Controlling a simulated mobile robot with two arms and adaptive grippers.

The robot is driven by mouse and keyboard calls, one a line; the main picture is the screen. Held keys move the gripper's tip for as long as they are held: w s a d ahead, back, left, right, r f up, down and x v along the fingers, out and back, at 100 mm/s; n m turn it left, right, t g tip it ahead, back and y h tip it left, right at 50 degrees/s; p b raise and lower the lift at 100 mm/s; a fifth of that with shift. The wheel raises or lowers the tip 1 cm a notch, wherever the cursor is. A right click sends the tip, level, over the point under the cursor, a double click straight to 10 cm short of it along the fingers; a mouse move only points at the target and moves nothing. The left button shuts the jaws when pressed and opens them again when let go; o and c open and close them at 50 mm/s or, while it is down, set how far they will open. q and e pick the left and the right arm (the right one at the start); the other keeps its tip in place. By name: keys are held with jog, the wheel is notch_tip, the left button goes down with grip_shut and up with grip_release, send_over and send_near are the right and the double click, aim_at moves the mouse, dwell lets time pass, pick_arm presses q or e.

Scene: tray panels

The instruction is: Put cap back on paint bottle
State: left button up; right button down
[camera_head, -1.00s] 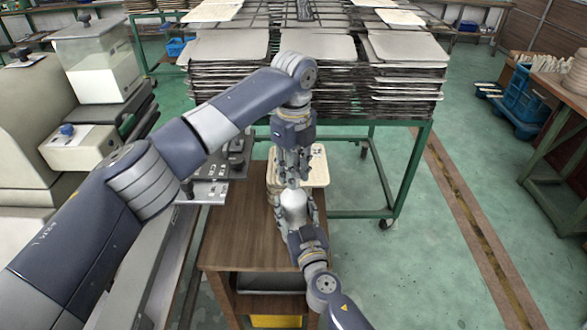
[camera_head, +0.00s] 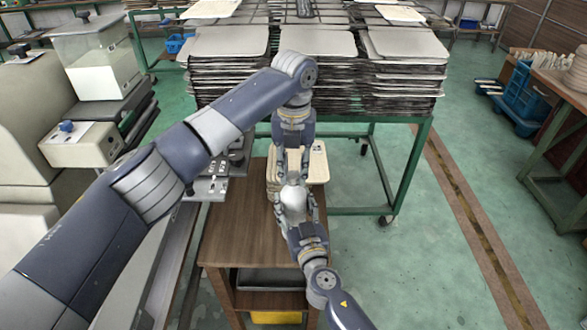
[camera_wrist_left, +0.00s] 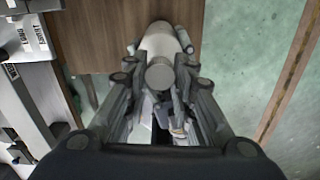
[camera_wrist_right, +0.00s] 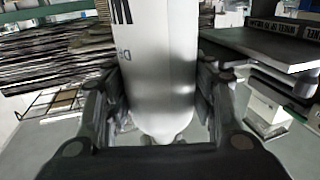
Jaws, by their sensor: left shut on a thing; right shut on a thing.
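The white paint bottle (camera_head: 296,197) is held in my right gripper (camera_head: 296,200), over the wooden cart. In the right wrist view the bottle (camera_wrist_right: 158,60), with dark lettering, fills the space between the fingers (camera_wrist_right: 158,108). My left gripper (camera_head: 292,176) points down from above, its fingers around the bottle's upper end. In the left wrist view a round grey cap (camera_wrist_left: 159,74) sits between the left fingers (camera_wrist_left: 159,88), in line with the pale bottle body (camera_wrist_left: 160,38) behind it. Whether the cap is seated on the neck is hidden.
The wooden cart (camera_head: 238,230) is beneath, with a stack of pale panels (camera_head: 317,165) at its far end. A green-framed table (camera_head: 375,211) with tall tray stacks (camera_head: 405,85) stands beyond. A machine (camera_head: 90,145) is at left. Green floor is open at right.

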pick_arm(q)
jog(key=m, duration=0.6)
jog(key=o, duration=0.7)
jog(key=shift+c, duration=0.2)
jog(key=shift+r, duration=2.3)
jog(key=shift+c, duration=0.4)
